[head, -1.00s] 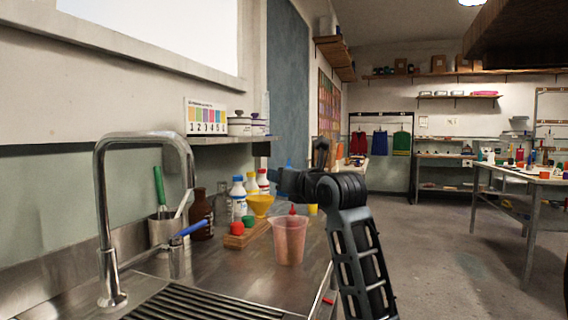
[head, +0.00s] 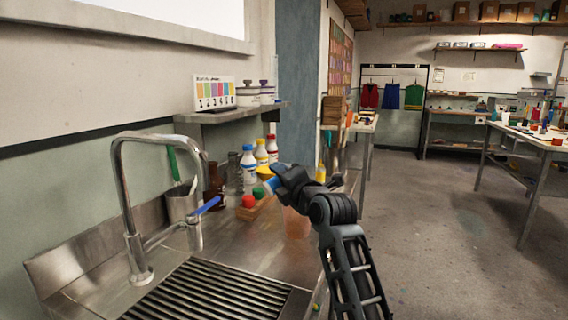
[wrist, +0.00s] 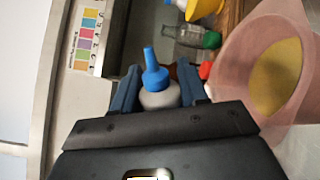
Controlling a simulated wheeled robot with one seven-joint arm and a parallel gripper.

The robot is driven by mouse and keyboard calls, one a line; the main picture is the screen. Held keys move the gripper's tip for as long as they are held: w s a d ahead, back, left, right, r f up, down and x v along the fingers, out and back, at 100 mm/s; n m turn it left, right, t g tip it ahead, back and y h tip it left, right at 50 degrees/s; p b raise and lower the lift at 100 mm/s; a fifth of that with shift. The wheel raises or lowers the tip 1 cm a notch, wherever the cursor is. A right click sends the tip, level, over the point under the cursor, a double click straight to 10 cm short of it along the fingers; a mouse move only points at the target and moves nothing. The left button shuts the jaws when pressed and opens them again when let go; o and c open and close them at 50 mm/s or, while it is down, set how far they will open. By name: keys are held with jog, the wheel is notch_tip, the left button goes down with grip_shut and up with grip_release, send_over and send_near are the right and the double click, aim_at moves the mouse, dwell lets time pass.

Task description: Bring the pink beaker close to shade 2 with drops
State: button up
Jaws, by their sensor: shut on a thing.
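My gripper (head: 278,182) is shut on a small dropper bottle with a pale body and a blue nozzle (wrist: 152,65). In the head view the blue nozzle (head: 270,186) points left, so the bottle lies over on its side. The translucent pink beaker (head: 296,224) stands on the steel counter below my gripper, partly hidden by my arm. In the wrist view the beaker (wrist: 275,65) is at the right, with yellow showing in or through it; I cannot tell which. The shade card (head: 214,93) with numbered colour patches stands on the wall shelf; it also shows in the wrist view (wrist: 85,38).
Red and green caps (head: 254,197) sit by a wooden block, left of my gripper. White bottles (head: 249,165) and a brown bottle (head: 215,185) stand behind. The tap (head: 128,200) and draining grooves (head: 190,292) fill the near left. Open floor lies right.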

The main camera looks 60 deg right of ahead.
jog(key=m+p, duration=0.1)
jog(key=m, duration=0.1)
jog(key=m+p, duration=0.4)
jog(key=shift+w+a+r, duration=0.15)
jog(key=shift+w+a, duration=0.05)
jog(key=shift+a, duration=0.05)
jog(key=m, duration=0.2)
jog(key=m+p, duration=0.1)
jog(key=m, duration=0.3)
jog(key=shift+s+d+r+p, duration=0.25)
jog(key=shift+d+p, duration=0.1)
jog(key=shift+d, duration=0.05)
